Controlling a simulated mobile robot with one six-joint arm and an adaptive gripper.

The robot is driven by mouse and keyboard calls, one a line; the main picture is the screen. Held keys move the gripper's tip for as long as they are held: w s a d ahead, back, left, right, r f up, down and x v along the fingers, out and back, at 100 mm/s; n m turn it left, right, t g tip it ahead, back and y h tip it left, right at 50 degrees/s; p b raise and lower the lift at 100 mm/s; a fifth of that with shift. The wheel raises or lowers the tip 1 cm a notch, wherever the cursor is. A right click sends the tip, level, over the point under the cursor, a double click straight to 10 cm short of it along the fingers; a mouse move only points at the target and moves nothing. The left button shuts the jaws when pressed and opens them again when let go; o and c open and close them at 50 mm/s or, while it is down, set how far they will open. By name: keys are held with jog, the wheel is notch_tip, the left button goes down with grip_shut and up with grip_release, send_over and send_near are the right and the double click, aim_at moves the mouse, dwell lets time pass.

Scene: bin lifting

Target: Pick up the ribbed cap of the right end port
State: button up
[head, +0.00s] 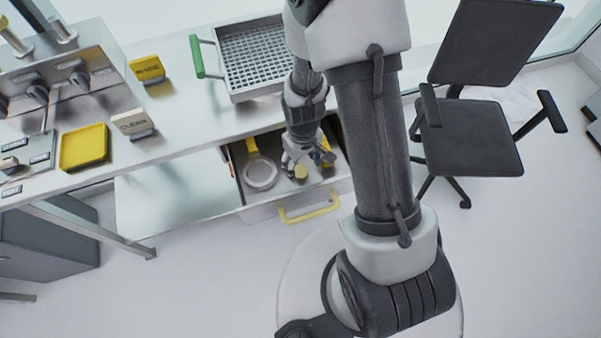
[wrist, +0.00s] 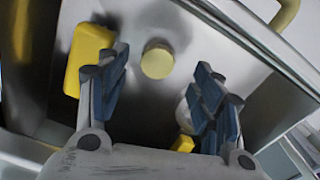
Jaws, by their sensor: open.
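A small round pale-yellow cap (head: 301,172) lies on the floor of the open drawer (head: 262,207); its ribs are too small to make out. It also shows in the wrist view (wrist: 157,59), upper middle, uncovered. My gripper (head: 291,166) is inside the drawer area, just left of the cap in the head view. In the wrist view my gripper (wrist: 158,72) has its two blue-padded fingers spread wide, with the cap in the gap near the fingertips. Nothing is held. I cannot tell the exact height between fingertips and cap.
A round tool with a yellow handle (head: 260,172) lies left of the cap. A yellow block (wrist: 90,52) lies near one finger. The drawer has metal walls and a yellow handle (head: 308,207). Above, the bench holds a mesh basket (head: 253,60) and a yellow tray (head: 84,147).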

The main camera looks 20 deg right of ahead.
aim_at(302, 173)
jog(key=shift+w+f+b, duration=0.15)
jog(key=shift+f+b, duration=0.45)
jog(key=shift+f, duration=0.8)
jog(key=shift+w+f+b, duration=0.1)
jog(key=shift+f+b, duration=0.45)
jog(key=shift+f, duration=0.8)
jog(key=shift+r, duration=0.1)
jog(key=shift+c, duration=0.2)
jog(key=c, duration=0.8)
